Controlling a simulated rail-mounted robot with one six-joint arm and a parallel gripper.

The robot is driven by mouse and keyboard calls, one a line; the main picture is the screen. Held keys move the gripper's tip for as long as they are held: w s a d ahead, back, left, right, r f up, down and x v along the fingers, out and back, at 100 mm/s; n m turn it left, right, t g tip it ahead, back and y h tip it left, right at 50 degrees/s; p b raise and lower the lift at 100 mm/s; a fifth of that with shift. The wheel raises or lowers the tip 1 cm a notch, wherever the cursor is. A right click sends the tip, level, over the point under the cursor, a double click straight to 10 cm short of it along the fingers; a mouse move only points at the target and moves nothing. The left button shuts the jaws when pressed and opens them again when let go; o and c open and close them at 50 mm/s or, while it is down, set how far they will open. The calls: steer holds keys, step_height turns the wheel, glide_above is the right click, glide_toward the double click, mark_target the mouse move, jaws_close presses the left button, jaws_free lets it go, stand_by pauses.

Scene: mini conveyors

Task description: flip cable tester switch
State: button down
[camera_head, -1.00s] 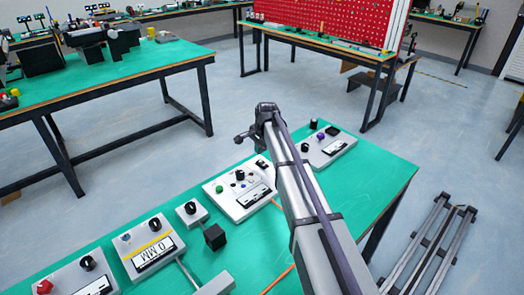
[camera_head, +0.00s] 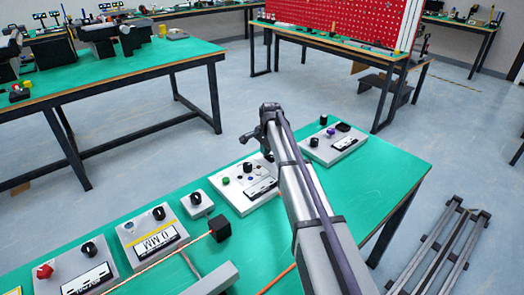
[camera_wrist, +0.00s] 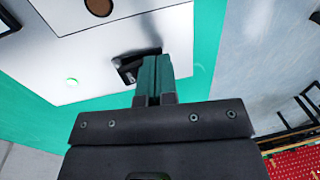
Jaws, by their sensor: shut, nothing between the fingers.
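The cable tester appears to be the white panel box (camera_head: 229,198) with a green button, knobs and a display, on the near green bench in the head view. My arm covers its right part. In the wrist view a white panel (camera_wrist: 85,85) fills the upper left, with a black switch (camera_wrist: 128,70) set in a dark recess. My gripper (camera_wrist: 153,62) is shut and empty. Its fingertips are right beside the switch and overlap its right side; I cannot tell whether they touch. In the head view my gripper (camera_head: 247,138) is over the far edge of the box.
Other instrument boxes line the bench: one with a purple knob (camera_head: 335,146) at right, a small knob box (camera_head: 197,208) and a yellow-striped meter (camera_head: 150,238) at left. A black block (camera_head: 219,229) and a copper-coloured rod (camera_head: 160,262) are in front. The bench's right end is clear.

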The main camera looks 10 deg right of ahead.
steer(key=shift+s+d+r+p, duration=0.35)
steer(key=shift+s+d, duration=0.05)
steer(key=shift+s, duration=0.25)
step_height(320, 180, up, 14)
steer(key=w+a+p, duration=0.1)
steer(key=w+p, duration=0.1)
steer(key=p, duration=1.1)
steer(key=shift+w+a+f+p, duration=0.15)
steer(key=shift+w+p, duration=0.15)
